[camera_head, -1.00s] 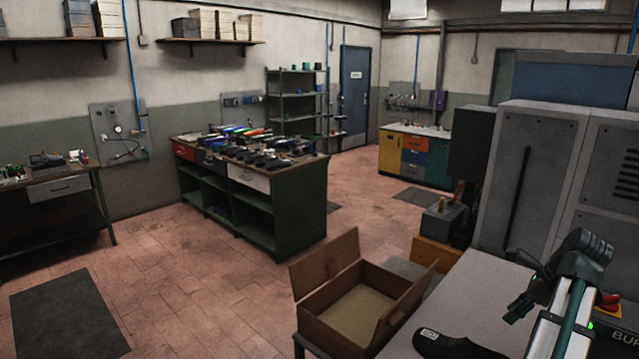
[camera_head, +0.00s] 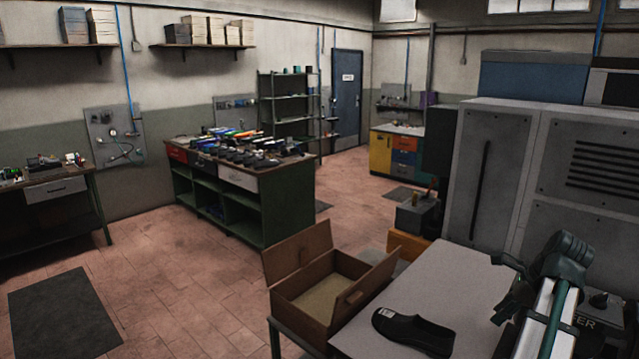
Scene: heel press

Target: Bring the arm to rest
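My arm stands at the lower right, folded, with a dark joint at the top and pale links below. My gripper (camera_head: 507,291) is the dark part on the arm's left side, above the grey tabletop (camera_head: 455,285). It is small and dark, and I cannot tell whether its fingers are open or shut. I see nothing held in it. A black shoe-shaped piece (camera_head: 412,332) lies on the tabletop to the left of the gripper, apart from it.
An open wooden box (camera_head: 300,319) with its lid up stands at the tabletop's left edge. A large grey machine cabinet (camera_head: 485,180) rises behind my arm. A green workbench (camera_head: 280,210) covered with shoes stands farther back. The floor at left is open, with a dark mat (camera_head: 65,310).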

